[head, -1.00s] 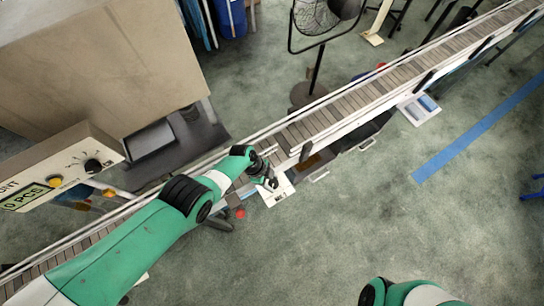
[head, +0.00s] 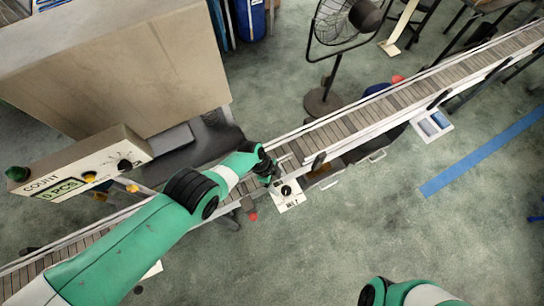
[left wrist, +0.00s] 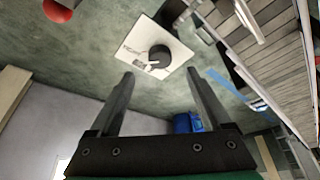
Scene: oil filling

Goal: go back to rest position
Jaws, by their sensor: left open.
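My left gripper (head: 272,172) is at the near side of the conveyor, just up and left of a white belt panel (head: 290,204) with a black knob (head: 287,190). In the left wrist view, the two fingers (left wrist: 163,90) are apart with nothing between them. The panel's knob (left wrist: 159,56) shows beyond the fingertips, apart from them. A green and white part of my right arm is at the bottom edge of the head view; its gripper is out of view.
The slatted conveyor (head: 370,115) runs from lower left to upper right. A large beige machine (head: 150,75) and a counter box (head: 85,172) stand at left. A fan (head: 335,25) stands behind the belt. Green floor at lower right is clear.

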